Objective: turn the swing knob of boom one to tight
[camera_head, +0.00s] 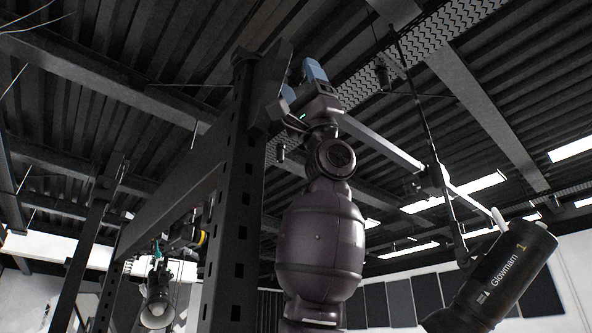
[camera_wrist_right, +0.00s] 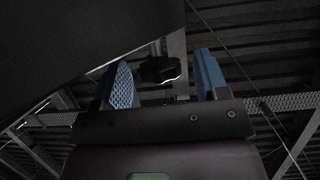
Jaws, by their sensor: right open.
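My right gripper (camera_head: 302,82) is raised at the top of the dark post, its two blue-padded fingers pointing up and apart. In the right wrist view the open gripper (camera_wrist_right: 168,82) has a black lobed knob (camera_wrist_right: 160,69) between its fingers, nearer the left one. The knob appears clear of both pads; its exact depth is hard to tell. In the head view I cannot make out the knob near the gripper. The boom (camera_head: 385,149) runs from behind my right arm down to the right. A black lamp marked "Glowman 1" (camera_head: 510,272) hangs at right. My left gripper is not in view.
A dark perforated post (camera_head: 236,210) stands close left of my right arm, joined to a long beam (camera_head: 165,215). Another lamp (camera_head: 157,303) hangs at the lower left. A large dark surface (camera_wrist_right: 60,45) fills the wrist view's upper left.

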